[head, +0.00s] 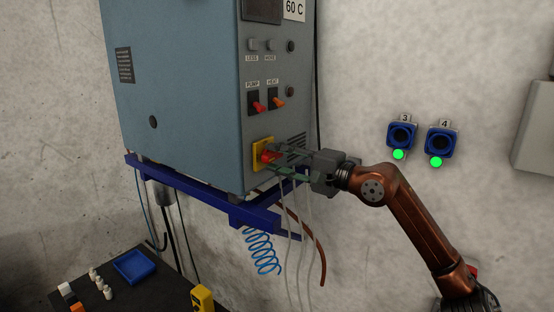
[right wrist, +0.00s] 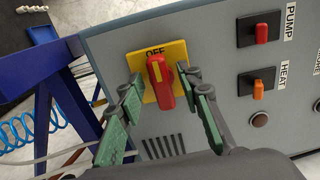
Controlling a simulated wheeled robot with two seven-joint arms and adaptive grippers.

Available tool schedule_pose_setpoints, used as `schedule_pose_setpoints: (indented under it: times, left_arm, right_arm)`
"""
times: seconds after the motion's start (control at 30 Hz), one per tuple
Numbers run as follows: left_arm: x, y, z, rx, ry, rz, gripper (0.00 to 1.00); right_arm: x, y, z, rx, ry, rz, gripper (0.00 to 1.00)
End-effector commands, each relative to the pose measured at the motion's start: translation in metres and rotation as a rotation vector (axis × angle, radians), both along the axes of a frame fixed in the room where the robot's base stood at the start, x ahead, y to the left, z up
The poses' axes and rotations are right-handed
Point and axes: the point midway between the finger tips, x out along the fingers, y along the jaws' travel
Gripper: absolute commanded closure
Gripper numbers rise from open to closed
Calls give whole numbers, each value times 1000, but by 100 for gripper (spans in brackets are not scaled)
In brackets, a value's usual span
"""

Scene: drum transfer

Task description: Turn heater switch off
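The heater's blue-grey cabinet (head: 185,95) hangs on the wall, with a grey control face. Low on that face is a red rotary knob (right wrist: 160,82) on a yellow plate (right wrist: 175,54); a partly covered "OFF" label shows beside the knob. Above sit the red PUMP switch (head: 258,106) and the orange HEAT switch (head: 277,102), both also in the right wrist view. My right gripper (head: 277,158) is open, its green-padded fingers on either side of the red knob with gaps visible in the right wrist view. My left gripper is out of view.
A blue frame (head: 200,192) supports the cabinet. Pale cables, a brown hose (head: 312,245) and a blue coiled hose (head: 262,250) hang below it. Two blue wall sockets with green lights (head: 402,134) are at right. A dark table with a blue tray (head: 134,266) is lower left.

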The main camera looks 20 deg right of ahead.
Motion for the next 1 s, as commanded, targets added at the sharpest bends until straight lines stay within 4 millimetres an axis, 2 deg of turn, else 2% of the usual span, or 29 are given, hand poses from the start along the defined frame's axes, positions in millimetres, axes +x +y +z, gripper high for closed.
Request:
schedule_pose_setpoints:
  times: [0.37,0.8,1.0]
  left_arm:
    - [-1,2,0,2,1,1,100]
    - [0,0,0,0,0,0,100]
    - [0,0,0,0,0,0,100]
  right_arm:
    - [-6,-6,0,1,1,-3,67]
    - [-72,-58,-2,-1,3,-3,67]
    - [-90,-71,-1,0,3,-2,67]
